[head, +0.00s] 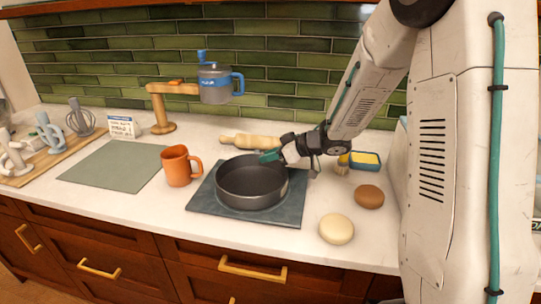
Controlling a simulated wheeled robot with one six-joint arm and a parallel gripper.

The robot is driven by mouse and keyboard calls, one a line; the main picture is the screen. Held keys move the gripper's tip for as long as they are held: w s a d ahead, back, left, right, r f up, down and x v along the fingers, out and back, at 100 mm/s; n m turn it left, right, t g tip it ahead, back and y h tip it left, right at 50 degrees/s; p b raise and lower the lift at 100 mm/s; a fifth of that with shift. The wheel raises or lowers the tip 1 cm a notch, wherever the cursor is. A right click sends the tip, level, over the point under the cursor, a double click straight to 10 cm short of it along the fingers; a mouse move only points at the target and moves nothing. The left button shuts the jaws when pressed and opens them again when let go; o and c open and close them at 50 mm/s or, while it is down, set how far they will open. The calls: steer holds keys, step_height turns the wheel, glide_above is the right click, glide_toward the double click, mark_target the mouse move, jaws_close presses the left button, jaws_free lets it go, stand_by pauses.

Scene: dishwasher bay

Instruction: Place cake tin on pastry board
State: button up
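The cake tin (233,194) is dark, round and open-topped. It appears upright on or just over a dark blue-grey square slab (203,197) in the middle of the counter. A flat grey-green rectangular board (113,166) lies bare to the left. I cannot tell for sure which of these two is the pastry board. My gripper (271,157) is at the tin's back right rim, with a teal fingertip at the rim. The fingers are small and partly hidden, so their closing on the rim is unclear.
An orange mug (177,166) stands between the board and the slab. A rolling pin (250,141) lies behind the tin. A cream round (336,229), a brown round (369,196) and a sponge (365,161) are at right.

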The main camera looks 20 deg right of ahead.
steer(key=shift+r, duration=0.15)
steer(key=s+d+r+m+t+h, duration=0.1)
steer(key=s+d+r+m+h, duration=0.2)
steer(key=s+d+r+h, duration=0.4)
steer(key=s+d+r+m+t+h, duration=0.25)
steer(key=d+r+h, duration=0.3)
steer(key=r, duration=0.35)
steer(key=s+a+f+m+g+y, duration=0.1)
steer(key=s+a+g, duration=0.2)
steer(key=s, duration=0.6)
steer(key=s+a+f+g+y, duration=0.1)
steer(key=s+a+g, duration=0.3)
steer(key=s, duration=0.5)
steer(key=s+a+f+m+g+y, duration=0.1)
steer(key=s+a+g, duration=0.3)
steer(key=s, duration=0.6)
steer(key=shift+a+f+m+y, duration=0.35)
steer(key=shift+a+f+y, duration=0.1)
steer(key=shift+a+f, duration=0.3)
